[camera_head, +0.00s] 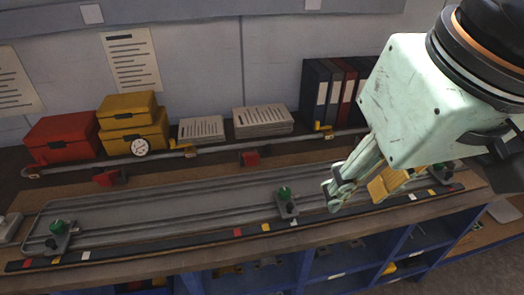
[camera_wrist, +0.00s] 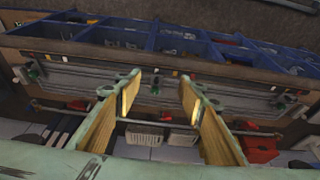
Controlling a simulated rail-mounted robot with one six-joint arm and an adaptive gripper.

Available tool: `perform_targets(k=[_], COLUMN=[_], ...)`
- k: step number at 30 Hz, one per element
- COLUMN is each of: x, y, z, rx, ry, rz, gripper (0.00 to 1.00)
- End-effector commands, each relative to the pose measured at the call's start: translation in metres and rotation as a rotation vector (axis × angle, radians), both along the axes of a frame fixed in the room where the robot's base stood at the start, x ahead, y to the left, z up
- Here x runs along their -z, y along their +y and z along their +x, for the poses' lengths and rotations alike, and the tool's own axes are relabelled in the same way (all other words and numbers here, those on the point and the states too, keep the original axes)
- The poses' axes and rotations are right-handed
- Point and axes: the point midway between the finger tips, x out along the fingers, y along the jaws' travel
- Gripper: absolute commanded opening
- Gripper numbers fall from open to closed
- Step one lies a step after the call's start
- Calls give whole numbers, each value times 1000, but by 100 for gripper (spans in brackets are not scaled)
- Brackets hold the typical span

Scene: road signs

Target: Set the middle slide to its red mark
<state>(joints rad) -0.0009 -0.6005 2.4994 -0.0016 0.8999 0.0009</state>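The middle slide (camera_head: 286,197), a grey carriage with a green knob, sits on the rails beside a white mark (camera_head: 293,222) on the dark front strip. A red mark (camera_head: 237,232) lies to its left on the strip, with a yellow mark (camera_head: 265,226) between. In the wrist view the middle slide (camera_wrist: 155,88) shows between and beyond the fingertips. My gripper (camera_head: 358,192) is open and empty, to the right of the middle slide; its yellow-padded fingers (camera_wrist: 159,92) are spread apart. The gripper partly hides the right-hand part of the rails.
A left slide (camera_head: 58,230) stands at the rails' left end; a right slide (camera_wrist: 280,101) shows in the wrist view. Behind the grey tray runs a raised metal bar (camera_head: 200,149) with red and yellow clips. Boxes, papers and binders (camera_head: 325,92) stand behind it.

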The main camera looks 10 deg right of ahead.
Motion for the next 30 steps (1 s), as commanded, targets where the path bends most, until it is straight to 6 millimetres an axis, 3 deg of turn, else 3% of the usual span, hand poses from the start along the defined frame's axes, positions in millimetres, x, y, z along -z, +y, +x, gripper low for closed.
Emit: perform_targets(k=[7, 10, 17, 30], x=[0, 0, 0, 9], y=[0, 0, 0, 2], z=[0, 0, 7, 49], rx=[0, 0, -13, -99], ry=[0, 0, 11, 78], rz=[0, 0, -2, -11], gripper=[37, 29, 29, 29])
